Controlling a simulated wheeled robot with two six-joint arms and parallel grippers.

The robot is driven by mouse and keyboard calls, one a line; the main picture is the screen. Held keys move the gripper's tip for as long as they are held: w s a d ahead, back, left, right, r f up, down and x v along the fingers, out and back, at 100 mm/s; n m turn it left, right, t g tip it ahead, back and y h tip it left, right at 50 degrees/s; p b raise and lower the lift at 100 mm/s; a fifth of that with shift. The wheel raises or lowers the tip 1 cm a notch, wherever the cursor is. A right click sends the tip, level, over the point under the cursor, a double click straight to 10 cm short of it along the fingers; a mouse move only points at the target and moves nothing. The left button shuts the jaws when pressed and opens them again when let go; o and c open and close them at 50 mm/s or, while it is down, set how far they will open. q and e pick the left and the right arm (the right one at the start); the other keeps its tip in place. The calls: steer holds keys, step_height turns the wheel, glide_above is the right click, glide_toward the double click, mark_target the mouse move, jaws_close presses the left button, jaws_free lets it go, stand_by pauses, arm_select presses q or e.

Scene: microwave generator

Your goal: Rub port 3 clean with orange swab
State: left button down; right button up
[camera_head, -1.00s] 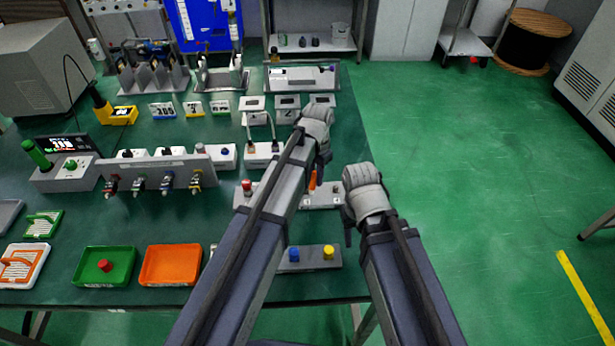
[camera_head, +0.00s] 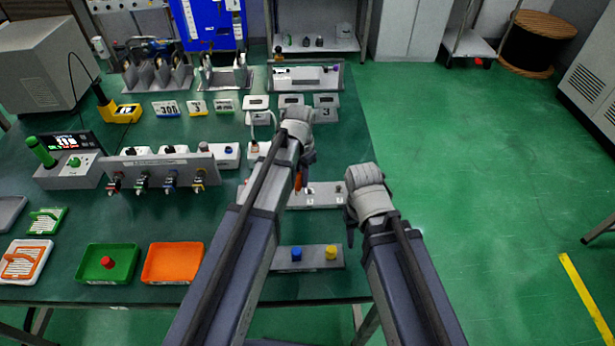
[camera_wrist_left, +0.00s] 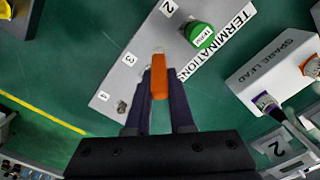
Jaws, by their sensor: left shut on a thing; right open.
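My left gripper (camera_head: 303,167) is shut on the orange swab (camera_wrist_left: 159,84), which also shows below the fingers in the head view (camera_head: 298,182). The swab's pale tip points at the grey terminations panel (camera_wrist_left: 187,76), beside the label 3 (camera_wrist_left: 129,59). The spot beside that label is hidden by the swab and fingers, so I cannot tell whether the tip touches a port. A green cap (camera_wrist_left: 199,35) sits by label 2, and a bare metal connector (camera_wrist_left: 122,107) shows near the panel's end. My right gripper (camera_head: 350,226) is open and empty, right of the panel.
A white spare lead box (camera_wrist_left: 275,72) stands beside the panel. A grey base with blue and yellow caps (camera_head: 314,257) lies nearer me. An orange tray (camera_head: 172,277) and a green tray (camera_head: 87,271) with a red cap (camera_head: 107,262) lie front left. Open floor lies right of the table.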

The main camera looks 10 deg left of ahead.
arm_select(q)
step_height(320, 180, up, 6)
steer(key=p, duration=0.6)
arm_select(e)
step_height(320, 180, up, 6)
arm_select(q)
step_height(320, 180, up, 3)
steer(key=p, duration=0.3)
steer(key=shift+r, duration=0.1)
arm_select(e)
step_height(320, 180, up, 3)
steer(key=shift+r, duration=0.1)
